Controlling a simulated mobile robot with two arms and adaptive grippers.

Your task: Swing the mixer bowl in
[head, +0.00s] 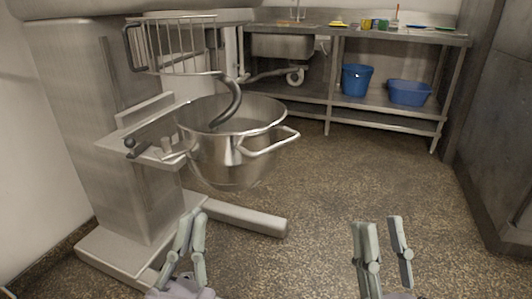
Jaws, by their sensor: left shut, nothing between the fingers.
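The steel mixer bowl (232,162) is left of centre in the head view, beside the mixer's grey column (75,120). A looped handle (270,144) sticks out on its right side. A light support arm (140,150) from the column meets the bowl's left side. The curved dough hook (236,100) hangs down over the bowl's opening. The wire guard (180,45) is above. My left gripper (191,214) is shut and empty, in front of and below the bowl, apart from it. My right gripper (378,222) is open and empty, low and right of the bowl.
The mixer's foot (245,219) runs along the floor below the bowl. A steel sink table (375,35) stands at the back, with a blue bucket (356,81) and a blue tub (409,93) on its shelf. The speckled floor (340,175) right of the bowl is clear.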

